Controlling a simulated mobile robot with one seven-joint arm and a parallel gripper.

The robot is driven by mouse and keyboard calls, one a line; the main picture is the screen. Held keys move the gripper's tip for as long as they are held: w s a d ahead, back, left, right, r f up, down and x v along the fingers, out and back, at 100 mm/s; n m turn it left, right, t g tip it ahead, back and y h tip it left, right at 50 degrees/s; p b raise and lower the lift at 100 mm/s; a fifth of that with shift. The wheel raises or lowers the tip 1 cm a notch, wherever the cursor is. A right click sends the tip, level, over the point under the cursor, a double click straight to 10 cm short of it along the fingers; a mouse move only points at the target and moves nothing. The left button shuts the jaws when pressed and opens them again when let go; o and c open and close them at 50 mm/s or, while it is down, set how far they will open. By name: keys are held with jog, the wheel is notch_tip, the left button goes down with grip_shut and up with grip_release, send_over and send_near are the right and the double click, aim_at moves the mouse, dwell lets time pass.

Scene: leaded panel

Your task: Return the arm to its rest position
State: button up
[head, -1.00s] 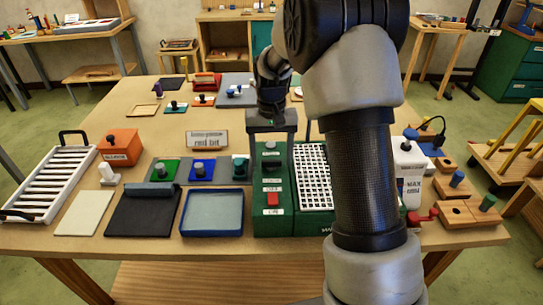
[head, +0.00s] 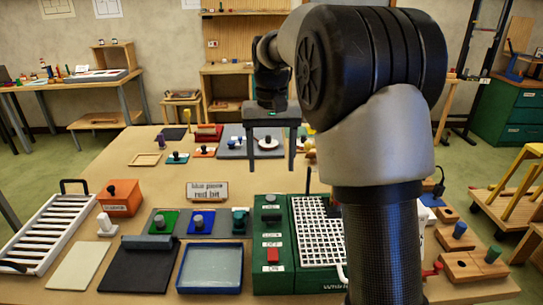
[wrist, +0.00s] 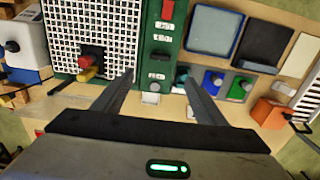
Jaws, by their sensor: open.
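My gripper (head: 271,168) is raised above the back half of the workbench in the head view, fingers pointing down and apart, with nothing between them. In the wrist view my gripper (wrist: 163,80) also shows open and empty, its two fingers spread in front of the green machine. My arm rises at the right of the head view and bends over toward the bench. It hides part of the bench's right side.
The green machine with a white grid (head: 318,233) stands at the front middle. Left of it are a blue tray (head: 210,268), a black mat (head: 130,275) and a white slatted rack (head: 45,238). Wooden blocks (head: 480,265) lie at the right. A small sign (head: 207,191) stands mid-bench.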

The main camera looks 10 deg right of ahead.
jog(key=shift+r, duration=0.45)
